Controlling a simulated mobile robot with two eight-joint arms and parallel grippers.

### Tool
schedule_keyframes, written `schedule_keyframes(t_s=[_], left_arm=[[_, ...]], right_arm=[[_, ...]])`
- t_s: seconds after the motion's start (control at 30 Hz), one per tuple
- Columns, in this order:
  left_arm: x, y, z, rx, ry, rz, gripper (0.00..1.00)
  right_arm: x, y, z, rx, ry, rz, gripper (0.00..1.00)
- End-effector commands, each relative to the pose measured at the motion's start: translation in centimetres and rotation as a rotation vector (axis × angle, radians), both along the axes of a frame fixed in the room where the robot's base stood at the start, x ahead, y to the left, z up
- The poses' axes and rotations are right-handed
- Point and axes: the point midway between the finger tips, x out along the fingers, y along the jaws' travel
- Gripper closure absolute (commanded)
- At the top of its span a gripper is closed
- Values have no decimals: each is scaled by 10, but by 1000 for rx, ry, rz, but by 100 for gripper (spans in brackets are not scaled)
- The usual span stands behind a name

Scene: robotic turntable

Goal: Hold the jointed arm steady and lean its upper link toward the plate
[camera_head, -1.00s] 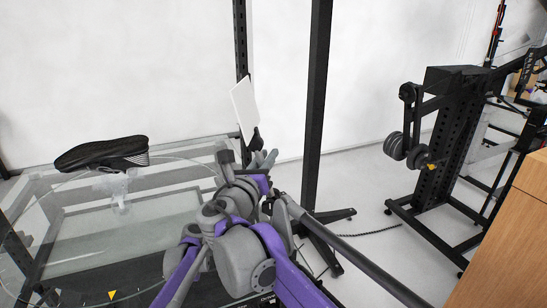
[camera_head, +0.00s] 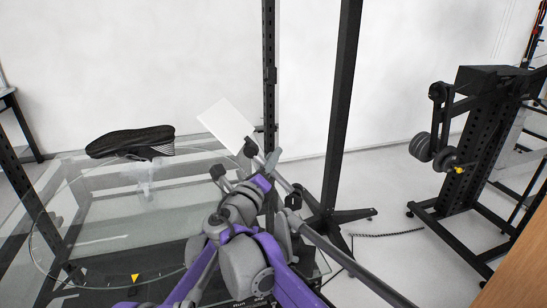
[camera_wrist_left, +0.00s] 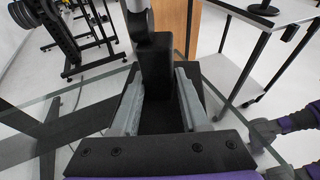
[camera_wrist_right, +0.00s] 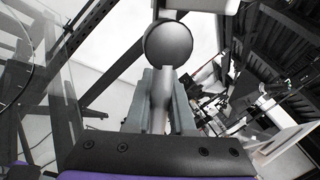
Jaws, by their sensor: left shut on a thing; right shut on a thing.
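The jointed arm has a grey lower link (camera_head: 352,262) rising from the lower right to a black joint (camera_head: 294,201). Its upper link (camera_head: 272,168) leans up-left to a round knob (camera_head: 250,147) and a tilted white panel (camera_head: 226,124). The clear glass plate (camera_head: 100,228) lies at left. My left gripper (camera_wrist_left: 160,103) is shut on the black joint block, which also shows in the left wrist view (camera_wrist_left: 154,60). My right gripper (camera_wrist_right: 161,100) is shut on the grey upper link below the knob (camera_wrist_right: 168,45). My own arms partly hide both holds in the head view.
A black shoe (camera_head: 130,143) rests on a clear stand above the plate. Black uprights (camera_head: 340,110) stand behind the jointed arm. A black stand with round discs (camera_head: 470,150) is at right, and a wooden surface (camera_head: 520,270) is at lower right.

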Motion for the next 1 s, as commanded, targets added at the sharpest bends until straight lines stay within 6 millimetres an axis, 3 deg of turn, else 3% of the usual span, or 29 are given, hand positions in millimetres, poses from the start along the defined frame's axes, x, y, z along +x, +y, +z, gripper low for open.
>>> schedule_keyframes(t_s=[0.33,0.37,0.5,0.83,1.0], left_arm=[[0,1,0,-1,0,1,86],[0,1,0,-1,0,1,86],[0,1,0,-1,0,1,87],[0,0,0,0,0,1,87],[0,0,0,0,0,1,87]], right_arm=[[0,-2,-2,1,3,-4,100],[0,-2,-2,2,2,-4,73],[0,-1,-1,1,1,-3,48],[-2,0,-1,0,1,-1,48],[-23,7,-3,1,0,2,48]])
